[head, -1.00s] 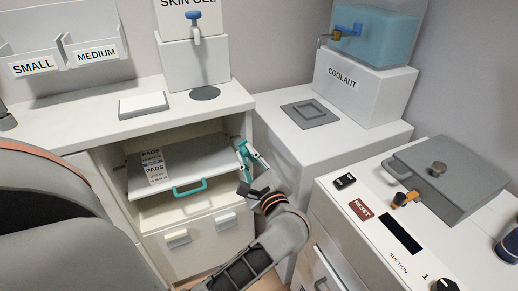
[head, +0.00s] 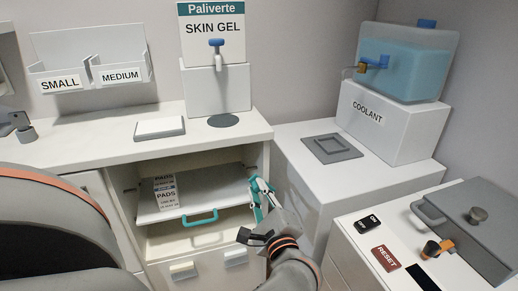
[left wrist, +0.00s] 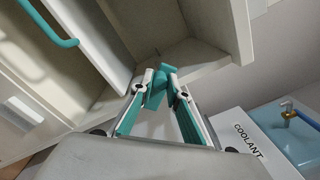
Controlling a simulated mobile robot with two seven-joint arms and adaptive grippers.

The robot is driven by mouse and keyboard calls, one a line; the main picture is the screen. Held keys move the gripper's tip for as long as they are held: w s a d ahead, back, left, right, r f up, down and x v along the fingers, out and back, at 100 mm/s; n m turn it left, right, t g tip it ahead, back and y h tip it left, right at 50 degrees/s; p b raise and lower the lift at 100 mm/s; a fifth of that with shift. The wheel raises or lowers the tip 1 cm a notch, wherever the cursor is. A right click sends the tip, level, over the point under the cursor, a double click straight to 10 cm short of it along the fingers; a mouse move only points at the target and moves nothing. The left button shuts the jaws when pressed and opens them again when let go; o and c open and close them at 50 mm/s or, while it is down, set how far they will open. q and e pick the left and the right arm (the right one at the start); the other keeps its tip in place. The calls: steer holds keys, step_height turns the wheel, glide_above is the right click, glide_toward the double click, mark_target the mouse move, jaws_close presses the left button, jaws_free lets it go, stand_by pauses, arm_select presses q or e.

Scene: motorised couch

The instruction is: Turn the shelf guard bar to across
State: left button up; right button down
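The shelf (head: 225,190) sits in the open cabinet bay, with a teal handle (head: 200,216) on its front edge. My left gripper (head: 260,190) is at the right side of the bay opening. In the left wrist view its teal-padded fingers (left wrist: 160,80) converge on a short, tilted teal piece (left wrist: 156,93), which appears to be the shelf guard bar. The fingers look shut on it. In the head view the gripper hides most of the bar, so its exact angle is unclear. My right gripper is not in view.
PADS packs (head: 165,193) lie on the shelf's left part. Drawers with pale handles (head: 235,258) are below. A white COOLANT stand (head: 388,125) and a control counter (head: 360,215) stand at right.

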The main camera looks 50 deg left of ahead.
arm_select(q)
steer(key=o, duration=0.4)
steer(key=shift+c, duration=0.2)
steer(key=v, duration=0.7)
steer(key=shift+d, duration=0.2)
steer(key=shift+s, duration=0.15)
